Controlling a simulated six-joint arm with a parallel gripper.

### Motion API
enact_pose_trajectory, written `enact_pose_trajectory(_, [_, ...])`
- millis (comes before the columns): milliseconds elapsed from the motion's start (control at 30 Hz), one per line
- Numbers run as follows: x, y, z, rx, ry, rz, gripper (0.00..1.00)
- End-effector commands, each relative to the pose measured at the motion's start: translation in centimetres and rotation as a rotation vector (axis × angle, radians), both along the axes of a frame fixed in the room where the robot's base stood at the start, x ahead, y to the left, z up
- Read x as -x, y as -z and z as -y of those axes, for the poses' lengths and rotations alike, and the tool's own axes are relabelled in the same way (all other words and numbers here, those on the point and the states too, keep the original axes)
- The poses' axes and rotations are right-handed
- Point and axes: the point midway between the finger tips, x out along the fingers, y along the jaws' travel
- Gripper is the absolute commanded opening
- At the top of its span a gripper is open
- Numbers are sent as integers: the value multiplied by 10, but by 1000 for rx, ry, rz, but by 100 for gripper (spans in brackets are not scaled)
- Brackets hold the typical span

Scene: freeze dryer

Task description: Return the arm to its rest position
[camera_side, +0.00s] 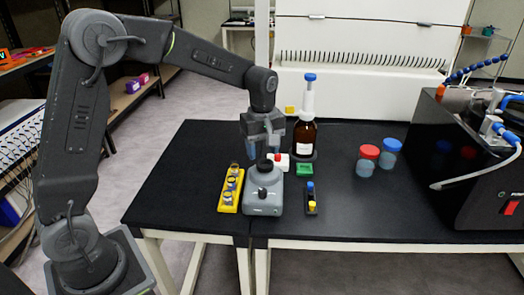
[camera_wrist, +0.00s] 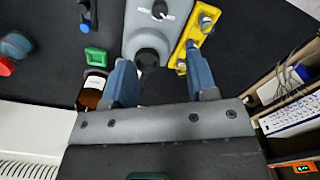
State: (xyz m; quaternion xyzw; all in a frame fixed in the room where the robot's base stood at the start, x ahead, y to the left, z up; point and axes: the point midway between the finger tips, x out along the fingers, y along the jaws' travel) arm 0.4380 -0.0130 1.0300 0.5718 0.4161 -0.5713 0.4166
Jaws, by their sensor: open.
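My gripper (camera_side: 266,152) points down over the black table, just behind the grey mixer (camera_side: 264,200). In the wrist view its two blue fingers (camera_wrist: 155,88) are apart with nothing held between them. The grey mixer (camera_wrist: 150,30) lies past the fingertips there. My arm reaches out from its base at the left of the side view, bent at the elbow.
A yellow rack (camera_side: 230,190) with vials stands left of the mixer. A brown bottle (camera_side: 303,138), a green block (camera_side: 304,168) and a small black rack (camera_side: 311,199) stand right. Red-capped (camera_side: 367,160) and blue-capped (camera_side: 389,154) jars stand farther right, before the black freeze dryer (camera_side: 465,170).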

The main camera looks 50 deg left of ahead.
Motion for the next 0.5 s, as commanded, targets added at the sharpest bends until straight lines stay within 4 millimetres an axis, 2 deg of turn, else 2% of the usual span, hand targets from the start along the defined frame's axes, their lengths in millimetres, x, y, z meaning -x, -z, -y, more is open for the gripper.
enact_pose_trajectory(167, [17, -23, 4, -6, 99, 46, 53])
enact_pose_trajectory(300, [55, -58, 12, -27, 299, 125, 53])
enact_pose_trajectory(500, [120, -91, 23, -90, 625, 242, 53])
